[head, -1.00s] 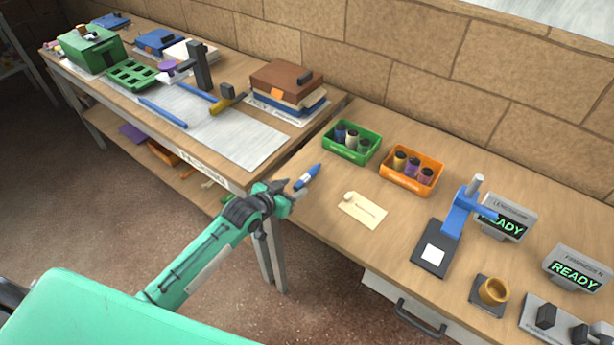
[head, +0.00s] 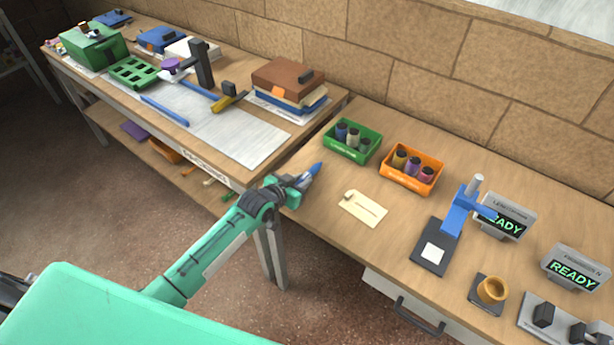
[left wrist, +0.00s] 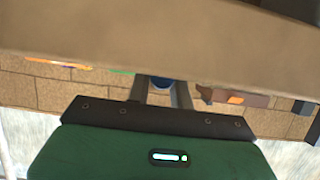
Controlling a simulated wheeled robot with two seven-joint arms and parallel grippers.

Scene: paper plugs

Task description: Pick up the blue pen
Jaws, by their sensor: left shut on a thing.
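The blue pen (head: 315,169) is at the left end of the right-hand table, by the table's edge. The rest of the pen is hidden by the fingers. In the left wrist view a round blue end of the pen (left wrist: 160,84) shows between the two grey fingers. I cannot tell whether the pen touches the tabletop. My right gripper is not in view.
A tan tag (head: 363,209) lies right of the gripper. Beyond it stand a green bin (head: 350,152) and an orange bin (head: 411,181) holding small cylinders. A blue press (head: 456,216) stands further right. The left table (head: 283,125) carries boxes and a green rack (head: 134,72).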

